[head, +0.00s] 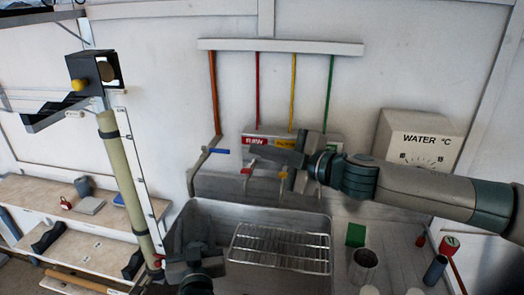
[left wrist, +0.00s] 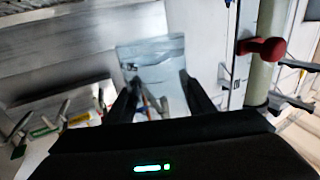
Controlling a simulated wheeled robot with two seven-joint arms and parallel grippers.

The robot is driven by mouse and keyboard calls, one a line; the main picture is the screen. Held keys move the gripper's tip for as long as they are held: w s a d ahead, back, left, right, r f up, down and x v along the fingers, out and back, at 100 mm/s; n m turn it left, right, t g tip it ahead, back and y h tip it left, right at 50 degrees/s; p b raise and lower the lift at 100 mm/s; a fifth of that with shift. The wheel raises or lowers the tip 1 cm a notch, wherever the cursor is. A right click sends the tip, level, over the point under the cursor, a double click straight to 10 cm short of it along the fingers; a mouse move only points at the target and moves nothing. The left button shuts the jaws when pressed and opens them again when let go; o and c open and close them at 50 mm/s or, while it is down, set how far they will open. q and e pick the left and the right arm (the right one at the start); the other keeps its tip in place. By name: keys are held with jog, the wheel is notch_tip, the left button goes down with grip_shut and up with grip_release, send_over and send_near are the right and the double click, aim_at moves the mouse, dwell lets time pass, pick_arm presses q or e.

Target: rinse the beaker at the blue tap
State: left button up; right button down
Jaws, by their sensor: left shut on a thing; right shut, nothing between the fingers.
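My left gripper (head: 182,262) is low at the sink's left front corner, below the blue tap. In the left wrist view its fingers (left wrist: 160,100) are shut on a pale, clear-looking vessel, which looks like the beaker (left wrist: 150,62). The beaker cannot be made out in the head view, and its contents cannot be told. My right gripper (head: 256,152) is shut and empty, in front of the labelled panel, to the right of the blue lever.
The steel sink (head: 200,215) holds a wire rack (head: 280,248). Red (head: 247,171) and yellow (head: 283,175) levers sit near my right gripper. A metal cup (head: 362,268) and a green block (head: 355,235) stand right of the sink. A pale upright tube (head: 125,180) rises at left.

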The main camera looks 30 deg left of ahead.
aim_at(197, 242)
pick_arm(q)
jog(key=shift+s+d+r+p, duration=0.4)
jog(key=shift+s+d, duration=0.35)
jog(key=shift+d, duration=0.05)
jog(key=shift+s+d+r+p, duration=0.4)
jog(key=shift+s+d, duration=0.3)
jog(key=shift+d, duration=0.1)
jog(key=shift+f, duration=0.15)
jog(key=shift+w+a+f+b, duration=0.3)
jog(key=shift+w+f+b, duration=0.05)
jog(key=shift+f, duration=0.05)
jog(key=shift+w+a+f+b, duration=1.15)
jog(key=shift+w+a+f, duration=0.25)
jog(key=shift+w, duration=0.25)
jog(key=shift+a, duration=0.1)
